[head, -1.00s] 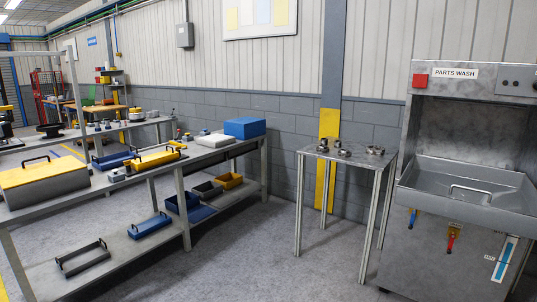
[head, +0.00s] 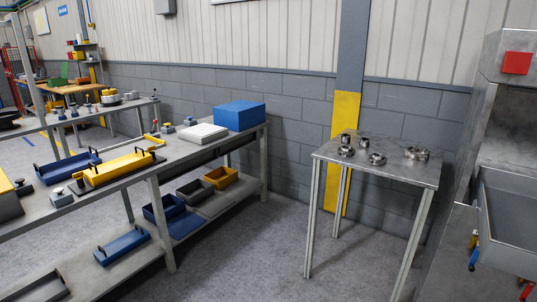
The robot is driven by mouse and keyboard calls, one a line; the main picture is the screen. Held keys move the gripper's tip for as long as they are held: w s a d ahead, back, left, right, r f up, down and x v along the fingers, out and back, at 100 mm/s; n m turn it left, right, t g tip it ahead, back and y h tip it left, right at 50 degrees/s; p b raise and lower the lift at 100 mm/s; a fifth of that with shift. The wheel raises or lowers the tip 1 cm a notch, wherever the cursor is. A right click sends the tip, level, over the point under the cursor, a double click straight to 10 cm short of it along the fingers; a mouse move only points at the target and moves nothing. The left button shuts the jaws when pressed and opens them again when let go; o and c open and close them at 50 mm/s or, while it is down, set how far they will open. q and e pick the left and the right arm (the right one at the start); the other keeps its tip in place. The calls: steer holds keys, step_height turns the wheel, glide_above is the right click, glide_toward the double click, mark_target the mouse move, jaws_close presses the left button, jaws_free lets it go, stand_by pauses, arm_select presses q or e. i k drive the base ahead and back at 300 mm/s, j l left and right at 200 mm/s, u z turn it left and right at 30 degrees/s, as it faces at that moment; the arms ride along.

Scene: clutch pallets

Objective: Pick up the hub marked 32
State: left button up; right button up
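Several round metal parts stand on a small steel table (head: 385,154) right of centre in the head view. One part (head: 346,139) is at the back left, one (head: 345,151) in front of it, one (head: 377,159) near the front middle, and a wider one (head: 417,153) to the right. No number is readable on any of them, so I cannot tell which is the hub marked 32. Neither of my grippers is in view.
A long workbench (head: 190,155) on the left holds a blue box (head: 239,115), a white case (head: 203,133) and a yellow tray (head: 118,167). A parts washer (head: 515,200) stands close to the small table's right. Grey floor (head: 250,250) is clear between bench and table.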

mark_target(378, 159)
steer(key=i, duration=3.35)
steer(key=i+z, duration=0.15)
steer(key=i, duration=0.45)
steer(key=i+j, duration=0.15)
steer(key=i, duration=0.45)
steer(key=i+j+z, duration=0.15)
steer(key=i, duration=0.45)
steer(key=i+z, duration=0.15)
steer(key=z, duration=3.4)
steer(key=l+u, duration=0.1)
